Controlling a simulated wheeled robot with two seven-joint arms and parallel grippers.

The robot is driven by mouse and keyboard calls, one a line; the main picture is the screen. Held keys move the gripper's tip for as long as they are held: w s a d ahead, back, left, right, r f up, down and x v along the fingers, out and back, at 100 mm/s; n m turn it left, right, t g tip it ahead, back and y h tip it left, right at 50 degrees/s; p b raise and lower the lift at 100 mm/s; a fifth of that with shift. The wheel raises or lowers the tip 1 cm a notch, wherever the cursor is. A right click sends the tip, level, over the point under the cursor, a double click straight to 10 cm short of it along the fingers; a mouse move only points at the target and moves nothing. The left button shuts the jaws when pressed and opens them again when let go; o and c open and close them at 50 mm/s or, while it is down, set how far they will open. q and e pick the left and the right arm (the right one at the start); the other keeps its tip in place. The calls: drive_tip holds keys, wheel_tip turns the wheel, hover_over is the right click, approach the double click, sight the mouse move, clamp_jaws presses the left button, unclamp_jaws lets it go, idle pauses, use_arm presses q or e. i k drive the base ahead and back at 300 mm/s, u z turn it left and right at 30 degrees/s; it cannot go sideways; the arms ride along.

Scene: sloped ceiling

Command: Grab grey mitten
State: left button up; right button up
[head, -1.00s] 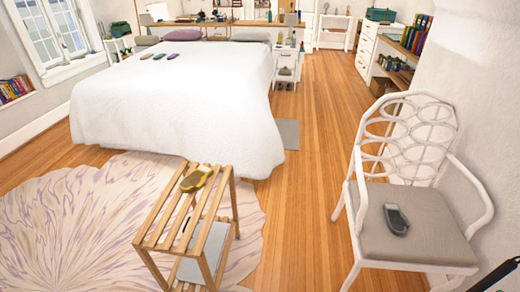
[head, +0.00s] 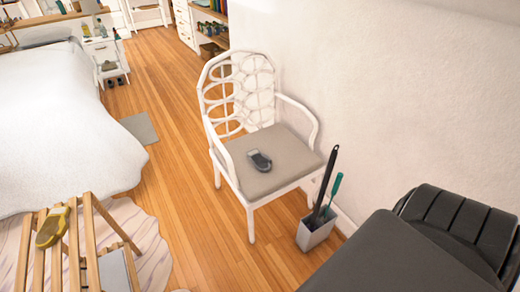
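A dark grey mitten-like item (head: 259,161), seemingly the grey mitten, lies on the grey seat of a white chair (head: 282,185). A yellow item of similar shape (head: 51,227) lies on a slatted wooden rack (head: 87,215) at the lower left. Neither of my grippers is in view, so I cannot see whether they are open or shut.
A grey bin (head: 316,232) with long-handled tools stands right of the chair. Black furniture (head: 380,258) fills the lower right corner. A white bed (head: 60,130) is at the left.

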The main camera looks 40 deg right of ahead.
sight(262, 161)
drive_tip(key=k, duration=0.35)
drive_tip(key=z, duration=0.15)
drive_tip(key=i, duration=0.45)
drive_tip(key=z, duration=1.05)
